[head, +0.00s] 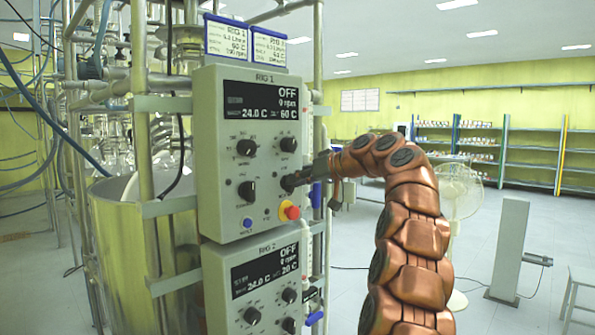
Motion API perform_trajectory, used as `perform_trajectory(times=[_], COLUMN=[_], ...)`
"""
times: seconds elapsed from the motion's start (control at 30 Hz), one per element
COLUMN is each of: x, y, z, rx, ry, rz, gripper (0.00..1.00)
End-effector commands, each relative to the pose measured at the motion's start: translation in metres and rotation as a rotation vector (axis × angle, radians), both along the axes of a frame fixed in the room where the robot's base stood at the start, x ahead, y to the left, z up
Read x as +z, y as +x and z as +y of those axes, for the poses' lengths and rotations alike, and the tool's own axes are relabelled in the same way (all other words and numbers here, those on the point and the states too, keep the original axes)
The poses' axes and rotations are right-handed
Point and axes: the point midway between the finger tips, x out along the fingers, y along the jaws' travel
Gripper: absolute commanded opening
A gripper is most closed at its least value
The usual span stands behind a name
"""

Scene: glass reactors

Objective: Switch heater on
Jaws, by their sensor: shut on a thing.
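The RIG 1 control box (211,150) is mounted on the metal frame. Its display (260,102) reads OFF, 0 rpm, 24.0 C and 60 C. Below the display are an upper left knob (246,147), an upper right knob (288,144), a lower left knob (246,191) and a lower right knob (286,184). A red emergency button (292,212) on a yellow base and a blue button (247,223) sit lower down. My gripper (293,182) reaches in from the right and is shut on the lower right knob. Its fingers partly hide that knob and its markings.
The RIG 2 control box (222,300) sits directly below, also showing OFF. Two blue-framed labels (227,37) stand on top of RIG 1. A metal vessel (115,245) and glassware are behind at left. A fan (458,190) stands behind my arm.

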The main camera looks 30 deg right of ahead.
Motion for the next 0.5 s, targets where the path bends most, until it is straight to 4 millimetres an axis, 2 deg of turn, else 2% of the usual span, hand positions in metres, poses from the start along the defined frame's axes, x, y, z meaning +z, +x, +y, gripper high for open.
perform_trajectory(times=[0.03,0.5], x=[0.0057,0.0013], y=[0.0010,0.0017], z=[0.0007,-0.0043], rx=[0.003,0.001], ry=[0.045,0.453], rz=[0.012,0.106], gripper=[0.00,0.00])
